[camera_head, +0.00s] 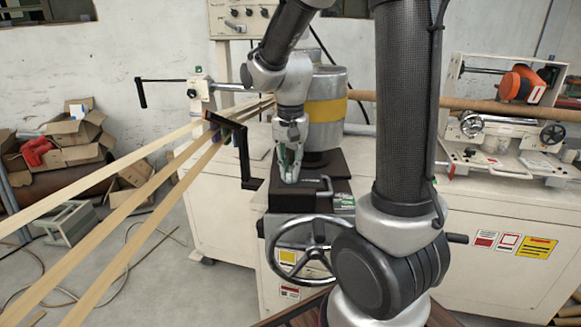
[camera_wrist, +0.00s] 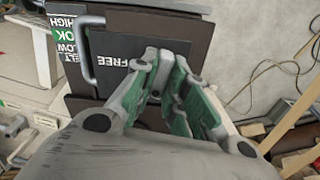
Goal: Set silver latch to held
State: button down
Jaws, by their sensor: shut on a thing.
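My gripper (camera_head: 290,176) points down at the dark plate (camera_head: 305,196) on top of the machine's front pedestal. In the wrist view the green-padded fingers (camera_wrist: 168,72) are close together at the dark plate (camera_wrist: 125,22), beside its white word FREE (camera_wrist: 113,62). They are shut on the silver latch, which the fingers almost wholly hide; its exact position cannot be told. No HELD label can be made out. A silver U-shaped handle (camera_wrist: 86,48) stands on the plate left of the fingers, apart from them; it also shows in the head view (camera_head: 319,188).
A green, white and black gauge label (camera_wrist: 65,42) lies beside the handle. A black crank (camera_head: 243,155) is left of my gripper, a handwheel (camera_head: 303,250) below. Paper strips (camera_head: 135,203) run in from the left. A yellow-banded cylinder (camera_head: 326,110) stands behind.

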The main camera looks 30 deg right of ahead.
aim_at(290, 168)
jog(key=shift+n, duration=1.1)
jog(key=c, duration=1.4)
grip_release()
jog(key=shift+c, duration=0.2)
notch_tip(290, 168, up, 12)
